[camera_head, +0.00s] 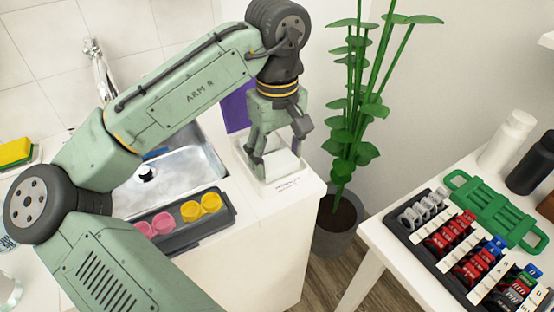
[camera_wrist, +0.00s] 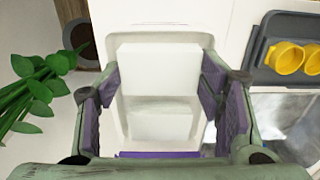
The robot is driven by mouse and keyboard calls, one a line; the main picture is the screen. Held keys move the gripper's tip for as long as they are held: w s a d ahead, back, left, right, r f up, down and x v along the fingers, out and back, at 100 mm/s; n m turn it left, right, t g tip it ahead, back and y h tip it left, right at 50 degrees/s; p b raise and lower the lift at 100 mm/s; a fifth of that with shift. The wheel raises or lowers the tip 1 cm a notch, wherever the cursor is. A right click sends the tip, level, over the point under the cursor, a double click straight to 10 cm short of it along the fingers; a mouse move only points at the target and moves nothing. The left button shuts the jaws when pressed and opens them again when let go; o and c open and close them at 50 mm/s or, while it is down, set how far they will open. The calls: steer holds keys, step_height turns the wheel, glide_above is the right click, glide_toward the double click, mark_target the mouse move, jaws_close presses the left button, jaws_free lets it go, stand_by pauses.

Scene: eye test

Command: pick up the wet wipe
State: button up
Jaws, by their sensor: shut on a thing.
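The wet wipe (camera_head: 284,164) is a white block-like thing in a clear, pale case at the right end of the white counter. It also shows in the wrist view (camera_wrist: 158,68), between the purple finger pads. My gripper (camera_head: 277,158) points down over it, with one finger on each side, and is shut on it. In the wrist view, my gripper (camera_wrist: 160,92) frames it from left and right. The fingers partly hide its sides in the head view. I cannot tell whether it is clear of the counter.
A metal sink (camera_head: 185,180) and a dark tray (camera_head: 215,225) with pink and yellow cups lie left. A potted plant (camera_head: 352,130) stands close right of the counter. A white table (camera_head: 385,235) at right holds a dark organiser (camera_head: 425,250) and bottles.

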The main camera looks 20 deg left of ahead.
mark_target(275, 162)
steer(key=shift+r, duration=0.85)
steer(key=shift+s+a+r+b, duration=0.1)
steer(key=shift+s+r+b, duration=0.15)
steer(key=shift+r, duration=0.2)
steer(key=shift+s+r+b, duration=0.1)
steer(key=shift+r+b, duration=0.15)
steer(key=shift+r, duration=0.2)
steer(key=s+r+b, duration=0.1)
steer(key=s+b, duration=0.1)
steer(key=s, duration=1.3)
steer(key=shift+s+r, duration=0.2)
